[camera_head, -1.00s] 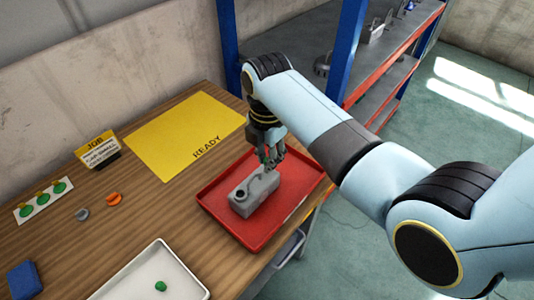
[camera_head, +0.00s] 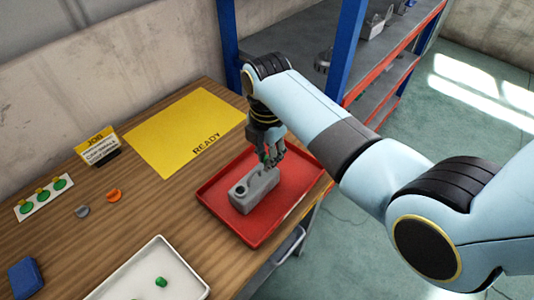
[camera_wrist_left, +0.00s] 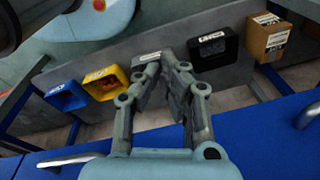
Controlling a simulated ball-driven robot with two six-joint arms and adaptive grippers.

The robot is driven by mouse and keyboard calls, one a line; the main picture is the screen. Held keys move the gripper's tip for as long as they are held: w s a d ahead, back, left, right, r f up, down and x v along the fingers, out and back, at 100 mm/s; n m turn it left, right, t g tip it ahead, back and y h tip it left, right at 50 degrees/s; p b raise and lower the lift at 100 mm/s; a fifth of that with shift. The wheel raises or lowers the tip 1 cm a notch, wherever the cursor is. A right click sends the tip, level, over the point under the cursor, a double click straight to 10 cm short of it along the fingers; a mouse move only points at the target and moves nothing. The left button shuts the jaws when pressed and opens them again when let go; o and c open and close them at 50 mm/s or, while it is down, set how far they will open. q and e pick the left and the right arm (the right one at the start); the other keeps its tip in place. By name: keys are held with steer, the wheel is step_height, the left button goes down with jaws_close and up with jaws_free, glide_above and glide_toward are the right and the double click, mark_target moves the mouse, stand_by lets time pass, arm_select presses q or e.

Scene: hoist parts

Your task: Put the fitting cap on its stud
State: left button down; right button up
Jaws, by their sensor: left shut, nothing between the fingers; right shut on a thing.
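A grey part (camera_head: 246,195) lies in the red tray (camera_head: 236,236); a dark round feature shows at its near end. My right gripper (camera_head: 272,163) reaches down from above and is shut on the far end of the grey part. The fingers hide the exact hold. A green cap (camera_head: 160,282) lies in the white tray (camera_head: 190,262). A grey cap (camera_head: 83,211) and an orange cap (camera_head: 114,195) lie on the wooden table. Which piece fits the stud I cannot tell. My left gripper (camera_wrist_left: 164,68) is shut and empty in the left wrist view.
A yellow READY mat (camera_head: 180,128) and a JOB card (camera_head: 99,147) are on the table. A white strip with green round pieces (camera_head: 42,196) and a blue block (camera_head: 24,277) are at left. The left wrist view shows yellow (camera_wrist_left: 106,83), blue (camera_wrist_left: 66,94) and black (camera_wrist_left: 213,47) bins and a cardboard box (camera_wrist_left: 268,36).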

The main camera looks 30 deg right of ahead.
steer(key=shift+f, duration=0.3)
steer(key=shift+f, duration=0.45)
stand_by(0.3)
steer(key=o, duration=0.7)
steer(key=shift+o, duration=0.2)
